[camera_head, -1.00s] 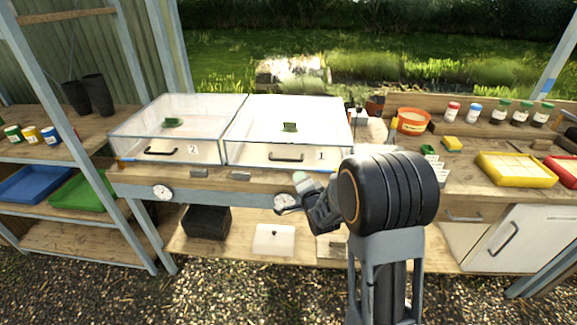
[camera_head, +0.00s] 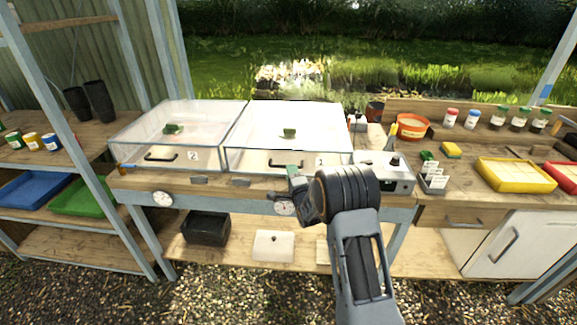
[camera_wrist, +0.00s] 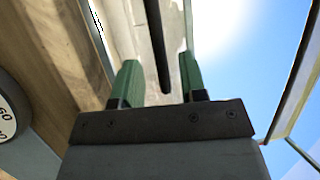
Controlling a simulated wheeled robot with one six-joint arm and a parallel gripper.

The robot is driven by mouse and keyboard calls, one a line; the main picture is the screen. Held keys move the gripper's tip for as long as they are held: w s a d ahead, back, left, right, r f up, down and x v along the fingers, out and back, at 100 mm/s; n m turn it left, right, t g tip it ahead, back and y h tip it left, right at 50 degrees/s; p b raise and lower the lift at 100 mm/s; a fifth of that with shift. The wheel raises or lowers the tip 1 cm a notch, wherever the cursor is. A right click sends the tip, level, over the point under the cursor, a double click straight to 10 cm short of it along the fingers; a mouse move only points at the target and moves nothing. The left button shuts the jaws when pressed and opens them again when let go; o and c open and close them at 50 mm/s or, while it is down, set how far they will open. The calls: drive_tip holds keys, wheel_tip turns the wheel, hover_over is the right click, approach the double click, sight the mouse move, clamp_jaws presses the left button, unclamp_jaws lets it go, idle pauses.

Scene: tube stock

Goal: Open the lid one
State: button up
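Lid one is the clear lid (camera_head: 255,125) of the right-hand box, with a label "1" on its front partly behind my gripper. It looks closed. Its black bar handle (camera_head: 284,163) is on the front face. My gripper (camera_head: 294,172) is just in front of and below the handle's right end in the head view. In the wrist view, its green fingers (camera_wrist: 161,80) are apart, and the dark handle bar (camera_wrist: 157,45) shows in the gap between them, touching neither finger visibly. How deep the bar sits is unclear. A green object (camera_head: 289,133) shows through the lid.
Closed box two (camera_head: 190,155) stands directly left. A round dial (camera_head: 284,208) sits on the bench front below my gripper; a dial also shows in the wrist view (camera_wrist: 6,118). A grey device (camera_head: 398,186) and card holder (camera_head: 434,183) stand to the right.

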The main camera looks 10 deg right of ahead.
drive_tip(key=shift+x, duration=1.85)
drive_tip(key=shift+c, duration=0.3)
clamp_jaws()
